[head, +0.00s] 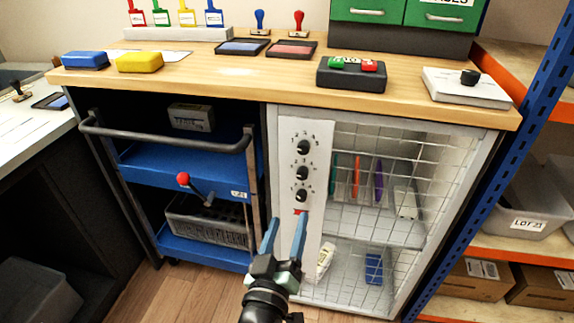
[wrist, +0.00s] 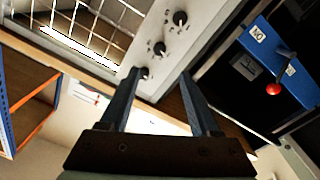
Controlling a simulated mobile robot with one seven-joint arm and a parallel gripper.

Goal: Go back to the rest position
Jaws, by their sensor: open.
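My gripper (head: 286,238) is open and empty, its two blue fingers spread in front of the lower part of a white dial panel (head: 305,225). The gripper also shows in the wrist view (wrist: 160,100), with nothing between its fingers. The panel carries three black dials: a top one (head: 303,147), a middle one (head: 302,173) and a bottom one (head: 301,195). In the wrist view the panel appears upside down beyond the fingertips. I cannot tell exactly how far the fingertips are from the panel.
A blue cart (head: 180,165) with a red-knobbed lever (head: 183,179) stands at left under the wooden worktop (head: 220,75). A blue-and-orange shelf rack (head: 545,110) is at far right. Wooden floor (head: 180,295) is open at front left.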

